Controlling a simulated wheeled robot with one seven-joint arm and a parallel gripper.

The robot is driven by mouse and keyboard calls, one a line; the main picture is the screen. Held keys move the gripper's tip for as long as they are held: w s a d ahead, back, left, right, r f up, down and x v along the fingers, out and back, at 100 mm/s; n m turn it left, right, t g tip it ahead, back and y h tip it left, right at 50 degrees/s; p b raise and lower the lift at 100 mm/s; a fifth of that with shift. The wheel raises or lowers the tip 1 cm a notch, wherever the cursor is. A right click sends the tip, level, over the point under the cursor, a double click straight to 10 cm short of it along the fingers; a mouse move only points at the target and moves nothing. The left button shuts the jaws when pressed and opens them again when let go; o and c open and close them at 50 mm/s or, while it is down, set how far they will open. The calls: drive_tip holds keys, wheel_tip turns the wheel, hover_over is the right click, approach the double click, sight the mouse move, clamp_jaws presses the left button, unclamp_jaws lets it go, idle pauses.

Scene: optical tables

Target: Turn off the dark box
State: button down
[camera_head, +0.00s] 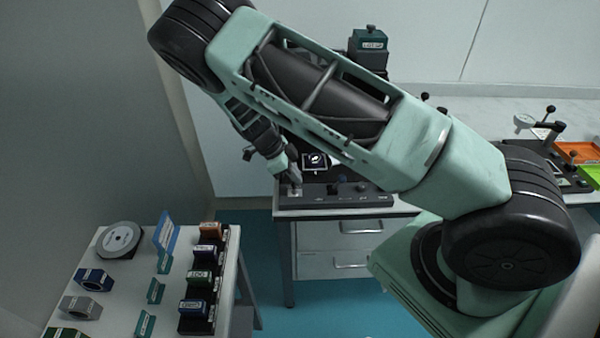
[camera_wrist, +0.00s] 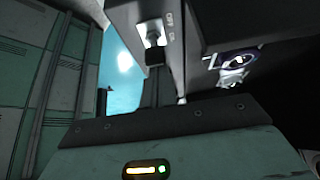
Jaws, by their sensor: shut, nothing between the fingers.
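The dark box (camera_head: 340,199) is a long, low box on the far table, with small controls along its top and front. My gripper (camera_head: 294,180) is shut and empty, pointing down at the box's left end, by a light metal plate. In the wrist view the dark box (camera_wrist: 184,32) fills the upper middle, with OFF and ON lettering beside a light switch plate (camera_wrist: 152,33). My gripper's dark fingertips (camera_wrist: 155,58) appear right at that plate. I cannot tell whether they touch the switch, and its lever position is unclear.
A dark device with a round emblem (camera_head: 316,161) stands behind the box. My arm hides much of the far table. A near-left table (camera_head: 118,265) holds several labelled blocks and a grey disc (camera_head: 120,240). Orange and green trays (camera_head: 578,152) lie at the right. Blue floor separates the tables.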

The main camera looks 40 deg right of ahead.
drive_tip(key=shift+w+a, duration=0.1)
drive_tip(key=shift+a, duration=0.05)
drive_tip(key=shift+r, duration=0.1)
drive_tip(key=shift+r+p, duration=0.45)
drive_tip(key=shift+r, duration=0.25)
